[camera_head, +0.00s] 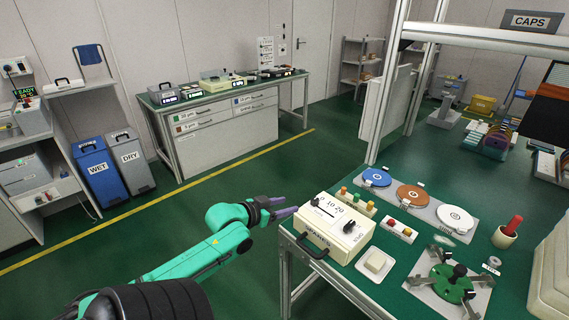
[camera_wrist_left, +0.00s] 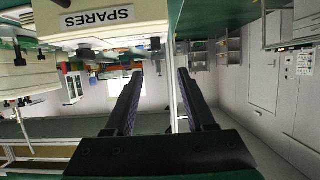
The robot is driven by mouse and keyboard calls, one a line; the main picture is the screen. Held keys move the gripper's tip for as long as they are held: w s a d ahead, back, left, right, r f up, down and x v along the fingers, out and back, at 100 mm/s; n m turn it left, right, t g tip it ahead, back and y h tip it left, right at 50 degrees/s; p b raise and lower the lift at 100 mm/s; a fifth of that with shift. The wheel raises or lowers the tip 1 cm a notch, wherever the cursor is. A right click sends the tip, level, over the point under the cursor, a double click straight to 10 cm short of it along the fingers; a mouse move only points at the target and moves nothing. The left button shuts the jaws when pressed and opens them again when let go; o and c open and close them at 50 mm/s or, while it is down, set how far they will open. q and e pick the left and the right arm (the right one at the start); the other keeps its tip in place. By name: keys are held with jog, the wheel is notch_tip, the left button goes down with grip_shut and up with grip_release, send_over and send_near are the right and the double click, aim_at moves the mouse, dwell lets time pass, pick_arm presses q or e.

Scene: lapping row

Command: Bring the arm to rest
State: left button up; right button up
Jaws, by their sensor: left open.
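My left arm, green and black, reaches in from the lower left in the head view. Its gripper (camera_head: 285,207) is at the left edge of the green-topped bench (camera_head: 400,293), beside the cream SPARES box (camera_head: 335,228). In the left wrist view the two dark fingers (camera_wrist_left: 158,100) stand apart with nothing between them. The SPARES box (camera_wrist_left: 95,22) shows upside down at the top of that view. My right gripper is not in the head view.
The bench carries blue, brown and white discs (camera_head: 411,195), a green fixture (camera_head: 452,284), a red-handled item in a cup (camera_head: 505,232) and a small white dish (camera_head: 375,264). WET (camera_head: 97,170) and DRY (camera_head: 130,160) bins stand at the left. Open green floor lies left of the bench.

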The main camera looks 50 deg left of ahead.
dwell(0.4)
pick_arm(q)
jog(key=s+a+f+n+g+y, duration=0.15)
jog(key=s+f, duration=0.25)
jog(key=f, duration=0.5)
jog(key=s+f+g, duration=0.3)
jog(key=s+f, duration=0.1)
jog(key=f, duration=0.6)
jog(key=s+a+f+n+g+y, duration=0.1)
jog(key=s+f+g, duration=0.1)
jog(key=s+f, duration=0.5)
jog(key=s+d+f+m+g+h, duration=0.2)
jog(key=s+d+f+m+g, duration=0.3)
jog(key=s+d+f, duration=1.3)
notch_tip(320, 180, down, 4)
jog(key=d+g, duration=0.1)
jog(key=d, duration=0.1)
jog(key=shift+d+h, duration=0.35)
jog(key=shift+r, duration=0.15)
dwell(2.3)
